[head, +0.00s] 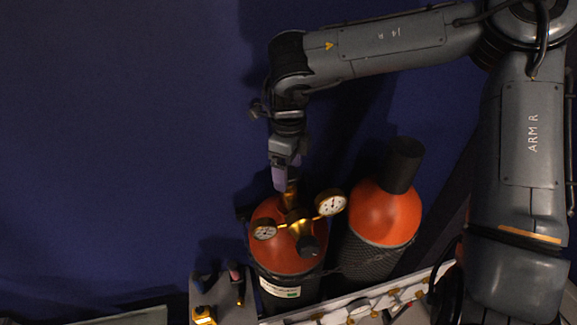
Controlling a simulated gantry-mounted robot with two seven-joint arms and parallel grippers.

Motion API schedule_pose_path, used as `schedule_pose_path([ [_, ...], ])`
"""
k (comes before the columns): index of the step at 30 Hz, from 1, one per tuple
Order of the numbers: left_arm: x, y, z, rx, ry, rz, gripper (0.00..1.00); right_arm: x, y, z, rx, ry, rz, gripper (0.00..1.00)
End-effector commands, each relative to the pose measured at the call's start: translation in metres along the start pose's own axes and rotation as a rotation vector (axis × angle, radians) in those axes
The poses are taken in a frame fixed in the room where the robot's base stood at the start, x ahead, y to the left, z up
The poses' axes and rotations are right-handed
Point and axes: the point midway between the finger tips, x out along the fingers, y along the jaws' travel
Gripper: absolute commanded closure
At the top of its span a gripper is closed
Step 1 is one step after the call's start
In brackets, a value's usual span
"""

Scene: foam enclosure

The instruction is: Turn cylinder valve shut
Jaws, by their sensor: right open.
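The cylinder (275,258) is dark with an orange shoulder and stands upright at the lower middle of the head view. A brass regulator (300,222) with two round gauges (331,204) sits on its top. The valve (291,196) is at the top of the brass stem, partly hidden by my gripper. My right gripper (282,180) hangs down from above, its purple-tipped fingers right at the valve. It is open; I cannot tell whether the fingers touch the valve. My left gripper is not in view.
A second orange-topped cylinder (380,215) with a black cap (404,165) stands close on the right. A white rail with brass fittings (360,303) runs in front. A grey tray with small tools (232,303) is at lower left. The dark blue wall is bare on the left.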

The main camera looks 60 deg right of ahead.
Motion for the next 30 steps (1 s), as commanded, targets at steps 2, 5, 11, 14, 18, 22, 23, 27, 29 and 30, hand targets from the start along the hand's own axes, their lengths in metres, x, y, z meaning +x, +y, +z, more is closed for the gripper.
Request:
schedule_pose_path([
  [2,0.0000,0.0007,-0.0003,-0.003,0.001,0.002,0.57,0.0001,0.0000,0.0000,0.000,0.000,0.000,0.18],
  [5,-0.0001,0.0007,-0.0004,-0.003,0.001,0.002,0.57,0.0000,0.0000,0.0000,0.000,0.000,0.000,0.21],
  [11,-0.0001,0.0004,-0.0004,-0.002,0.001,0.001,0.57,-0.0003,-0.0001,0.0001,0.000,0.000,0.000,0.51],
  [14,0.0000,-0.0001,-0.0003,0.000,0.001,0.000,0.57,-0.0004,0.0000,0.0001,0.000,0.000,0.000,0.67],
  [18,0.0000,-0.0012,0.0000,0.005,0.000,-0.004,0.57,-0.0005,0.0001,0.0001,0.001,0.000,0.000,0.74],
  [22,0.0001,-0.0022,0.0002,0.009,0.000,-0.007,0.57,-0.0006,0.0001,0.0002,0.014,0.000,0.000,0.74],
  [23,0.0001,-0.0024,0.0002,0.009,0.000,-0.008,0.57,-0.0006,0.0001,0.0002,0.021,0.000,0.000,0.74],
  [27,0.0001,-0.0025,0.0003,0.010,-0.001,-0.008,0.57,-0.0007,0.0001,0.0003,0.071,0.000,0.001,0.74],
  [29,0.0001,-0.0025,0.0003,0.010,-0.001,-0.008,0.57,-0.0007,0.0001,0.0005,0.104,0.000,0.001,0.74],
  [30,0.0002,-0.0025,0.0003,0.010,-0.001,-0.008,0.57,-0.0007,0.0001,0.0006,0.128,0.000,0.001,0.74],
])
